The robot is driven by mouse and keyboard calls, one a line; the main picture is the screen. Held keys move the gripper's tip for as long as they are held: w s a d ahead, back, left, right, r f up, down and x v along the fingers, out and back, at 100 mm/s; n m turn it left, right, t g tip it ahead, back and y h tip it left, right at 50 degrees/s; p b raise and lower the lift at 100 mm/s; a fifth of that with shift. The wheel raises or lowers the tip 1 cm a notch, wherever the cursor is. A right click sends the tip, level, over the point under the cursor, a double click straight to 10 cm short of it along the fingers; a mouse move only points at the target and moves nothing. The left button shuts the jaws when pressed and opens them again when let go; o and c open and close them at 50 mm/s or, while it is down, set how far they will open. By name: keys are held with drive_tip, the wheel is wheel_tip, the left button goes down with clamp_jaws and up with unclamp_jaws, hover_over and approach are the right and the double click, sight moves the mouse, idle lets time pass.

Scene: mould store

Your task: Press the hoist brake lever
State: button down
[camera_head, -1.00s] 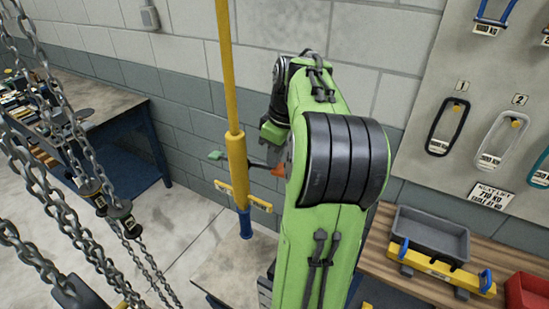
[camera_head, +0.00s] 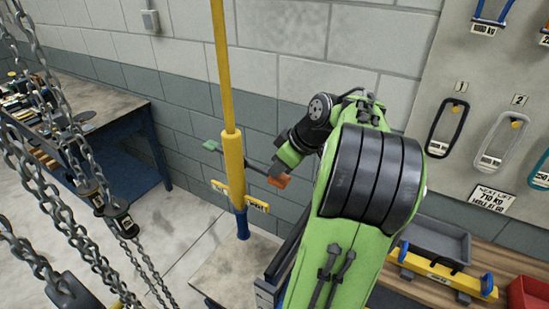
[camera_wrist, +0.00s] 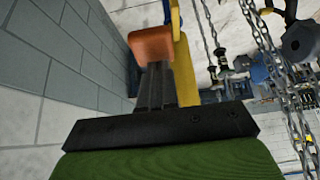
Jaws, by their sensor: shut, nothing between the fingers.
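The brake lever is a thin dark bar crossing the yellow post (camera_head: 234,175). It has a green pad (camera_head: 211,146) on its left end and an orange pad (camera_head: 279,181) on its right end. The bar is tilted, with the orange end lower. My gripper (camera_head: 272,166) is shut and empty, its fingers pointing down at the orange pad and seemingly touching it. In the wrist view the orange pad (camera_wrist: 150,43) is just beyond the dark fingertips (camera_wrist: 155,70), which hide part of it. Actual contact is hard to tell.
Chains (camera_head: 75,150) hang at the left, clear of my arm. A workbench (camera_head: 125,110) stands behind them. A block wall is close behind the post.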

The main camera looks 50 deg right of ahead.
sight(279, 179)
wheel_tip(279, 179, down, 2)
drive_tip(key=shift+w+f+t+b, duration=0.15)
drive_tip(key=shift+t+b, duration=0.65)
drive_tip(key=shift+f+t+b, duration=0.6)
drive_tip(key=shift+t+b, duration=0.1)
drive_tip(key=shift+b, duration=0.2)
drive_tip(key=shift+f, duration=0.25)
drive_tip(key=shift+a, duration=0.1)
drive_tip(key=shift+s+f, duration=0.15)
drive_tip(key=shift+s, duration=0.05)
